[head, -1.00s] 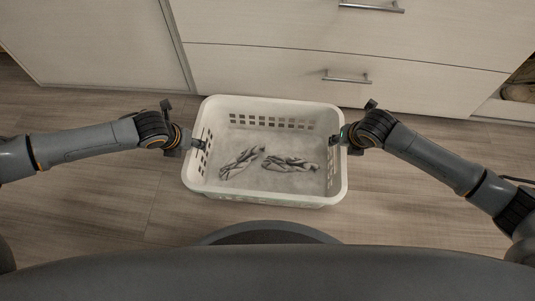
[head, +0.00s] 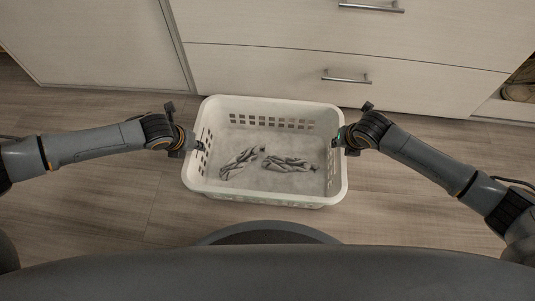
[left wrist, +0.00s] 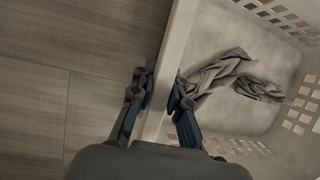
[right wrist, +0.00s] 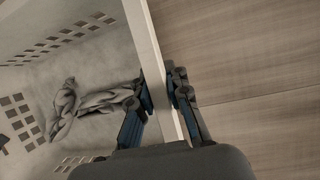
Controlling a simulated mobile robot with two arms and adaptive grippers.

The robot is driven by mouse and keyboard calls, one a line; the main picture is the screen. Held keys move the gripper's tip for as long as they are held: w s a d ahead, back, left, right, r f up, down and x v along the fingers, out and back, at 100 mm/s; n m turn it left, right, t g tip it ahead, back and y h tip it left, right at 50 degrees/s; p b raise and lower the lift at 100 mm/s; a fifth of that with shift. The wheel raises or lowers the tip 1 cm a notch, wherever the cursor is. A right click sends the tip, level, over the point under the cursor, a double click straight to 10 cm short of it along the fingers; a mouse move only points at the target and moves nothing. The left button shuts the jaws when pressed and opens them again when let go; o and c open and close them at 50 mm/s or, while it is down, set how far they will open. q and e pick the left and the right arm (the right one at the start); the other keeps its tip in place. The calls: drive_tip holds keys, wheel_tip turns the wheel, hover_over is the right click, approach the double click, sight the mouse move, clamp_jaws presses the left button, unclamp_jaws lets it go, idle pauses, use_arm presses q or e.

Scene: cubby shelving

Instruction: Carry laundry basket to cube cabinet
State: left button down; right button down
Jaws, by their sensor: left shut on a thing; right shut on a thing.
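A white laundry basket (head: 265,201) with slotted walls is in the middle of the head view, in front of the drawers, and looks level. Two crumpled grey cloths, one on the left (head: 240,162) and one on the right (head: 288,164), lie on its bottom. My left gripper (head: 199,143) is shut on the basket's left rim, with one finger on each side of the wall in the left wrist view (left wrist: 160,92). My right gripper (head: 338,139) is shut on the right rim, which also shows between the fingers in the right wrist view (right wrist: 167,90). Whether the basket touches the floor is unclear.
A pale cabinet with drawers (head: 290,65) and bar handles stands right behind the basket. A plain pale panel (head: 95,45) is to its left. An open compartment (head: 519,92) with something in it shows at the right edge. The wooden floor (head: 110,200) is clear on both sides.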

use_arm(q)
drive_tip(key=shift+r, duration=0.15)
use_arm(e)
drive_tip(key=shift+d+r, duration=0.1)
drive_tip(key=shift+r, duration=0.05)
